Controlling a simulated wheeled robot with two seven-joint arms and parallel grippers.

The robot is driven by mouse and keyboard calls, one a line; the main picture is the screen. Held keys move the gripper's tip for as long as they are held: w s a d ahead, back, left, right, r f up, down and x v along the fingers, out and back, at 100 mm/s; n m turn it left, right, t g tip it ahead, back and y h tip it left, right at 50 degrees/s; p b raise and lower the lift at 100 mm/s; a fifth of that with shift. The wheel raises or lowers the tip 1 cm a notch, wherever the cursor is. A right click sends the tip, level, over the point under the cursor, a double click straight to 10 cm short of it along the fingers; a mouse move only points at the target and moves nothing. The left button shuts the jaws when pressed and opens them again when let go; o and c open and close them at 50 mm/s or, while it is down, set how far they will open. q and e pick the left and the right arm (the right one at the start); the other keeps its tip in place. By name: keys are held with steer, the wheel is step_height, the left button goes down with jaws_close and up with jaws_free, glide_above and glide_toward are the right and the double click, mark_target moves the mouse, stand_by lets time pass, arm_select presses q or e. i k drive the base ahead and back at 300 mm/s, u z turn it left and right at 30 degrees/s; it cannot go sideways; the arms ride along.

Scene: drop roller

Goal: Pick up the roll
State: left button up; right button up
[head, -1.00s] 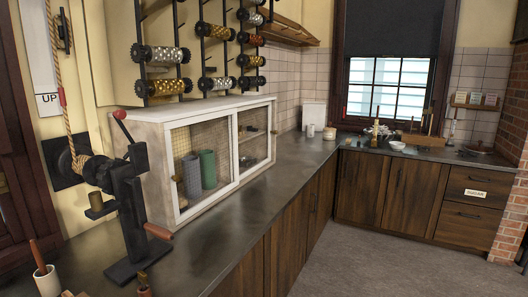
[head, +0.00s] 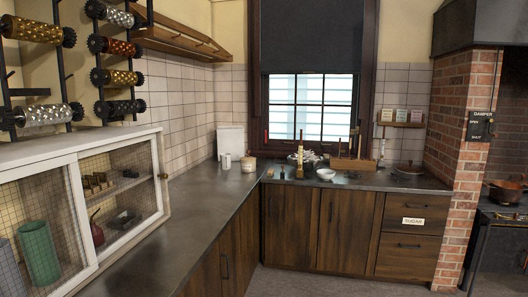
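Several patterned metal rolls with dark gear-like ends sit on dark racks on the left wall. A silver roll (head: 47,115) is low at the far left. A gold roll (head: 38,31) is above it. A silver roll (head: 120,17), a copper roll (head: 121,47), a gold roll (head: 122,77) and a dark roll (head: 124,107) are stacked on the rack to the right. I cannot tell which one is the roll meant. Neither of my grippers is in view.
A white cabinet (head: 78,150) with mesh doors stands on the left counter (head: 190,205) below the racks. It holds a green cylinder (head: 39,253). The counter's middle is clear. Bowls and utensils crowd the back corner. A brick pillar (head: 463,140) and stove are right.

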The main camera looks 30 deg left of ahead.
mark_target(101, 108)
steer(key=z, duration=0.05)
steer(key=i, duration=2.05)
steer(key=u, duration=1.25)
steer(key=i, duration=1.15)
steer(key=u, duration=1.15)
